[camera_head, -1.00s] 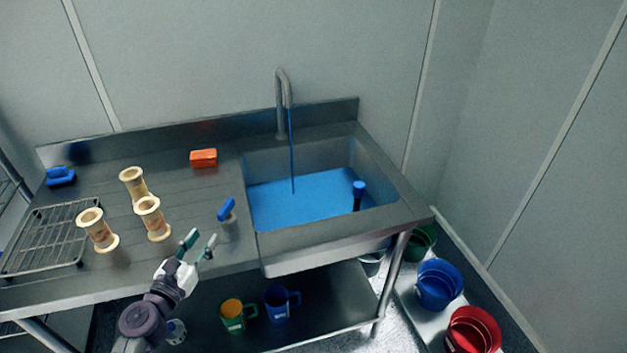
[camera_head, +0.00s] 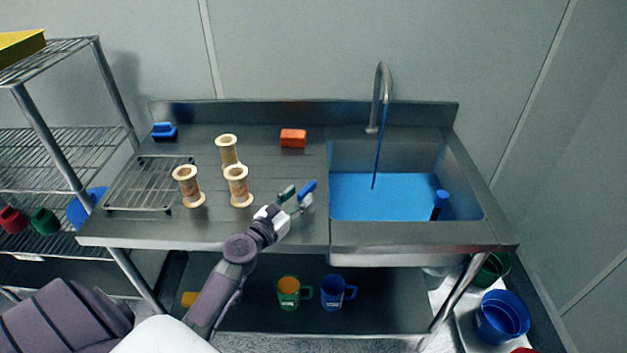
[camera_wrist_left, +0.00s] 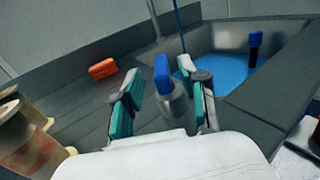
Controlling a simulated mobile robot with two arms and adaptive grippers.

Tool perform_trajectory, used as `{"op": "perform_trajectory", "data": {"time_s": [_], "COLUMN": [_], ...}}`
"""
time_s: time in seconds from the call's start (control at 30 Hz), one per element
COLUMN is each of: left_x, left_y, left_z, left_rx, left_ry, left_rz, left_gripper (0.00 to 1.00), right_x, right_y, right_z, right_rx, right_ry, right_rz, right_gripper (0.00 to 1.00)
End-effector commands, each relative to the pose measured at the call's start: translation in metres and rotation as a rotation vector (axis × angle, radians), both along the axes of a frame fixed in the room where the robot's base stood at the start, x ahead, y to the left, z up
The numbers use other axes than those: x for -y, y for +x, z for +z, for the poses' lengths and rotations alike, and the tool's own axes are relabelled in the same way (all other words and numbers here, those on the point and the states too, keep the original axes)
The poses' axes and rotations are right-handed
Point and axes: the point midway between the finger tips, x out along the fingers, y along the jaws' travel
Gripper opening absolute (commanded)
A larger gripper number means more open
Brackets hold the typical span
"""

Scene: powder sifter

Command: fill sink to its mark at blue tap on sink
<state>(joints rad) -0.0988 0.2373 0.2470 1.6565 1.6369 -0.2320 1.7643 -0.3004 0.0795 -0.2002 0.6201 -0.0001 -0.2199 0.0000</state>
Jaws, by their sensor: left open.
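The steel sink (camera_head: 455,235) is at the right of the counter and holds blue water (camera_head: 350,200). A thin blue stream falls into it from the curved grey spout (camera_head: 383,85). A dark post with a blue cap (camera_head: 440,199) stands in the water; I cannot make out a level mark. The blue tap handle (camera_head: 308,187) sits on a grey base left of the sink. My left gripper (camera_head: 293,196) is open at the handle. In the left wrist view the blue handle (camera_wrist_left: 162,75) shows between its teal fingers; contact is not clear.
Several cream spools (camera_head: 238,187) stand left of my gripper, near a wire rack (camera_head: 125,190). An orange block (camera_head: 293,138) and a blue one (camera_head: 164,131) lie at the back. Mugs (camera_head: 333,291) are on the shelf below; a blue bucket (camera_head: 502,316) is at right.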

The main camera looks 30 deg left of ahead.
Motion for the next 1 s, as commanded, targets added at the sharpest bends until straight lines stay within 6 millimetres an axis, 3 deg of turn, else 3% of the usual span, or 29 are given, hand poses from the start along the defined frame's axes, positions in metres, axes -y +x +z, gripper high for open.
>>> {"op": "perform_trajectory", "data": {"time_s": [0.1, 0.3, 0.5, 0.77, 1.0], "left_x": [0.000, 0.001, 0.001, 0.001, 0.001], "left_y": [0.027, 0.058, 0.070, 0.072, 0.071], "left_z": [0.001, 0.000, 0.000, 0.000, 0.000], "left_rx": [0.002, 0.001, 0.000, 0.000, 0.000], "left_ry": [0.000, 0.000, 0.000, 0.001, 0.001], "left_rz": [0.000, 0.000, 0.000, 0.000, 0.000], "left_gripper": [0.43, 0.43, 0.43, 0.43, 0.06], "right_x": [0.000, 0.000, 0.000, 0.000, 0.000], "right_y": [0.000, 0.000, 0.000, 0.000, 0.000], "right_z": [0.001, -0.001, -0.002, -0.002, -0.002], "right_rx": [0.000, 0.000, 0.000, 0.000, 0.000], "right_ry": [0.000, 0.000, 0.000, 0.000, 0.000], "right_rz": [0.000, 0.000, 0.000, 0.000, 0.000], "right_gripper": [0.63, 0.63, 0.63, 0.63, 0.63]}}
